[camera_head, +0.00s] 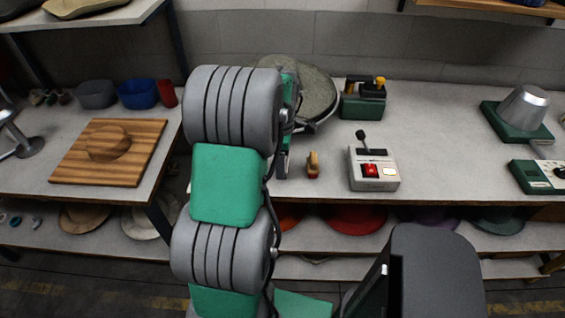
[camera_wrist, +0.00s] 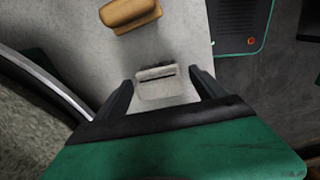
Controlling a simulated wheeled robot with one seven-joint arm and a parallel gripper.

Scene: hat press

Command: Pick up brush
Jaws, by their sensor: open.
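The brush (camera_head: 313,166) stands on the worktop near its front edge, right of my arm in the head view. It has a tan wooden upper part and a reddish lower part. In the head view my arm largely hides the gripper.
A white control box (camera_head: 373,170) with a red button and lever stands right of the brush. A round grey press plate (camera_head: 310,92) is behind, partly hidden by my arm. A green box (camera_head: 362,105) stands at the back. The worktop farther right is clear up to the metal form (camera_head: 524,105).

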